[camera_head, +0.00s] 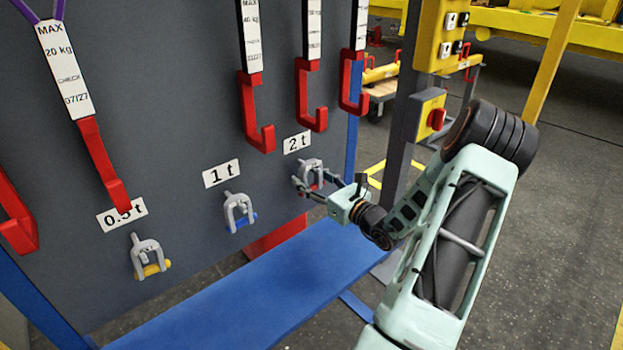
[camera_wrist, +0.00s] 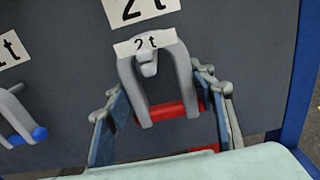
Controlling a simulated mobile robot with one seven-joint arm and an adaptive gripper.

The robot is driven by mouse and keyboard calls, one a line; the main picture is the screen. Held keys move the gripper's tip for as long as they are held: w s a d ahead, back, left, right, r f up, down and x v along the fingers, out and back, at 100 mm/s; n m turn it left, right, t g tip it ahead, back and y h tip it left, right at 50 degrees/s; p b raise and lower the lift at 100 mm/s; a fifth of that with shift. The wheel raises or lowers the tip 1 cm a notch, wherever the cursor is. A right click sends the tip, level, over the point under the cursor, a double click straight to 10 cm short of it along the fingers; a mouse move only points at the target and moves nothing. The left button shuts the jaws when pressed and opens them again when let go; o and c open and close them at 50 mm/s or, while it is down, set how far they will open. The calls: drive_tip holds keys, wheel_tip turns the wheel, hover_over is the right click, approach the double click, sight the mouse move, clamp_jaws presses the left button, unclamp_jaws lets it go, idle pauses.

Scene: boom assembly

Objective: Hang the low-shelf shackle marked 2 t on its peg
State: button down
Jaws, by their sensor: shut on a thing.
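The grey shackle (camera_wrist: 183,75) has a red pin (camera_wrist: 166,112) and a white "2t" tag (camera_wrist: 144,42) on its bow. It is upright, pin at the bottom, just below the "2 t" board label. It also shows in the head view (camera_head: 313,166). A pale grey peg (camera_wrist: 148,63) shows in the bow's opening, just under the tag. I cannot tell whether the bow rests on it. My gripper (camera_head: 309,186) is shut on the shackle. Its fingers stand on both sides of the shackle in the wrist view (camera_wrist: 163,108).
Shackles with a blue pin (camera_head: 239,210) and a yellow pin (camera_head: 146,255) hang below the "1 t" and "0.5 t" labels. Several red hooks (camera_head: 310,95) hang above on the dark board (camera_head: 180,150). A blue shelf (camera_head: 245,300) juts out below.

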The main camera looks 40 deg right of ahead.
drive_tip(key=shift+r, duration=0.1)
idle(0.3)
drive_tip(key=c, duration=0.8)
unclamp_jaws()
drive_tip(key=shift+s, duration=0.1)
drive_tip(key=s, duration=1.1)
drive_tip(key=shift+s+d, duration=0.4)
drive_tip(key=shift+d, duration=0.05)
